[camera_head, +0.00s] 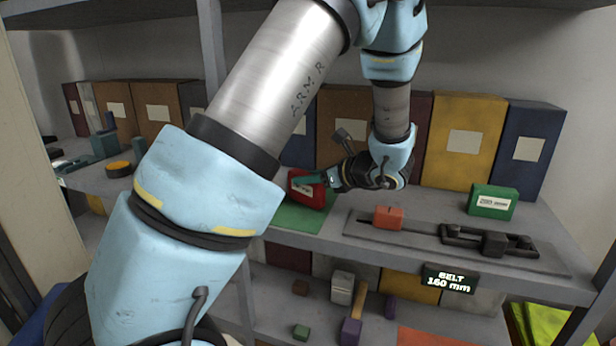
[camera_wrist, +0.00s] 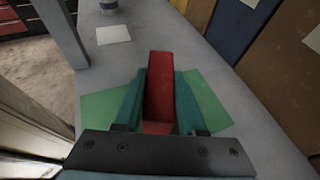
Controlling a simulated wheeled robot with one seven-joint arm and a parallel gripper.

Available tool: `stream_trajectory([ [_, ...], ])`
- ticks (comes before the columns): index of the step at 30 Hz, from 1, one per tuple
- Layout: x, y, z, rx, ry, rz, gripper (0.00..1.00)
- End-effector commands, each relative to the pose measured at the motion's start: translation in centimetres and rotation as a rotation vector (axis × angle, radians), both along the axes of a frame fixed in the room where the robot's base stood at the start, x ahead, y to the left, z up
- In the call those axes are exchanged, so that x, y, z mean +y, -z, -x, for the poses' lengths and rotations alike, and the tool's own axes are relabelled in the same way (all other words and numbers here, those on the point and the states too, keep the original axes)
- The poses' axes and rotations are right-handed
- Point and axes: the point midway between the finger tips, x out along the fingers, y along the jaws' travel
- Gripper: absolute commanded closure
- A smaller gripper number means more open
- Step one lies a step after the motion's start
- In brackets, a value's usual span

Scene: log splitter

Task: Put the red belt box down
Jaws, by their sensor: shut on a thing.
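The red belt box (camera_head: 306,189) is held in my gripper (camera_head: 318,180) at the middle shelf, over a flat green mat (camera_head: 297,219). In the wrist view the red box (camera_wrist: 159,90) stands between the two teal fingers (camera_wrist: 158,103), which press on its sides. The green mat (camera_wrist: 105,108) shows on both sides of the fingers. I cannot tell whether the box touches the mat. The lower part of the box is partly hidden by the gripper.
A grey rail tool with an orange block (camera_head: 388,217) lies right of the mat, with a green box (camera_head: 492,201) behind it. Several upright binders (camera_head: 465,141) line the back. A shelf post (camera_wrist: 62,32) stands close by. A "BELT 160 mm" sign (camera_head: 449,279) is on the front edge.

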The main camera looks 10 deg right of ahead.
Motion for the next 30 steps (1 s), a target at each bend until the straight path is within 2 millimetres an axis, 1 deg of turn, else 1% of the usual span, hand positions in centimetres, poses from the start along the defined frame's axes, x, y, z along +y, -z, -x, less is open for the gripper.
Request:
stream_trajectory([
  [12, 0.0, 0.73, 0.0, -0.001, 0.0, 0.001, 1.0],
  [13, 0.0, 0.74, 0.01, -0.001, 0.0, 0.001, 0.59],
  [15, -0.01, 0.65, 0.0, -0.001, 0.0, 0.001, 0.52],
  [21, -0.01, 0.64, 0.0, -0.001, 0.0, 0.001, 0.31],
  [27, 0.0, 0.61, 0.0, -0.001, 0.0, 0.001, 0.31],
  [30, -0.01, 0.15, -0.01, 0.0, -0.001, 0.002, 0.31],
])
